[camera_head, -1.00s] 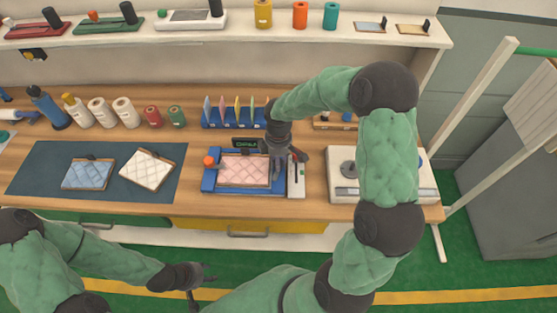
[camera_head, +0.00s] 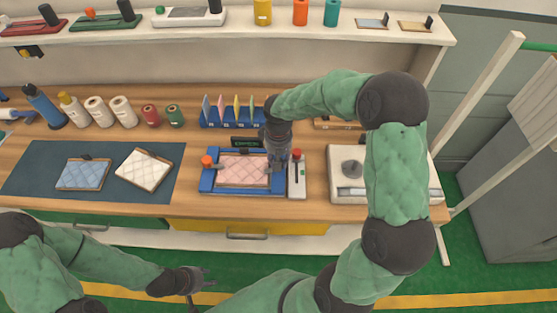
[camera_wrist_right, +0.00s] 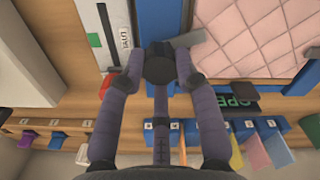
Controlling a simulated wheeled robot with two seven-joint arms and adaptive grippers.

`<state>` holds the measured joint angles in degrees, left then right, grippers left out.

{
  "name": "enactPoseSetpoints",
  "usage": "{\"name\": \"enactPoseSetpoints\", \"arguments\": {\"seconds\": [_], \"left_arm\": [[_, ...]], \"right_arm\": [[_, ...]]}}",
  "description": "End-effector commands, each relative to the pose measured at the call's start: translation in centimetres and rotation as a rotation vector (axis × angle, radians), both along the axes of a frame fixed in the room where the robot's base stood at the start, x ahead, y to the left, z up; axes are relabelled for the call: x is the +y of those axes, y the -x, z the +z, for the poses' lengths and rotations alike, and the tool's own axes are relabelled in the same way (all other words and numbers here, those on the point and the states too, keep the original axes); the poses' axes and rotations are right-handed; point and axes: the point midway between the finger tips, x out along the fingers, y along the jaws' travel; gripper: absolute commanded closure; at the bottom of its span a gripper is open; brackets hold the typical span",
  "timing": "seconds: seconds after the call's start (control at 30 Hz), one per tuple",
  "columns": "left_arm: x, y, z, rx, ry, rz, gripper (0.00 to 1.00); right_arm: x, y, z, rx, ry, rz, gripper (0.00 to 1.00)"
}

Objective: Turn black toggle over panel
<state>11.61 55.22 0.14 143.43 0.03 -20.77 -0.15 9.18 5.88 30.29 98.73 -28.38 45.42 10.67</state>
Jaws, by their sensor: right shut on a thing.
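The pink quilted panel (camera_head: 243,169) lies in a blue frame (camera_head: 207,184) on the bench; its corner also shows in the wrist view (camera_wrist_right: 265,30). My right gripper (camera_head: 279,160) is over the frame's right side, pointing down. In the wrist view its fingers (camera_wrist_right: 159,72) are shut around the black toggle (camera_wrist_right: 158,62). A grey bar (camera_wrist_right: 188,39) runs from the toggle toward the panel's edge. In the head view the gripper hides the toggle's knob. My left gripper (camera_head: 198,287) is open and empty, low in front of the bench.
An orange knob (camera_head: 207,161) stands at the frame's left side. A pale strip with a red-topped post (camera_head: 297,178) lies close right of the frame. Behind is a rack of coloured cards (camera_head: 232,117). A blue (camera_head: 83,174) and a white pad (camera_head: 144,169) lie left.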

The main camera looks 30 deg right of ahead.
Motion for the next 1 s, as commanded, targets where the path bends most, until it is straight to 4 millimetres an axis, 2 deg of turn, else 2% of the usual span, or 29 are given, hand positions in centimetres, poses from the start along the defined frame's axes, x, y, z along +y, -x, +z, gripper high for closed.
{"name": "enactPoseSetpoints", "arguments": {"seconds": [0.2,0.5,1.0], "left_arm": [[0.0,-0.01,-0.63,0.0,0.0,0.0,0.6],[0.0,0.0,-1.02,0.0,0.0,0.0,0.6],[0.01,0.0,-1.12,0.0,0.0,0.0,0.6]], "right_arm": [[0.03,-0.03,-0.07,-0.001,-0.001,-0.17,1.0],[0.04,-0.03,-0.03,-0.001,0.0,-0.322,1.0],[0.04,-0.01,0.0,0.0,-0.001,-0.377,1.0]]}}
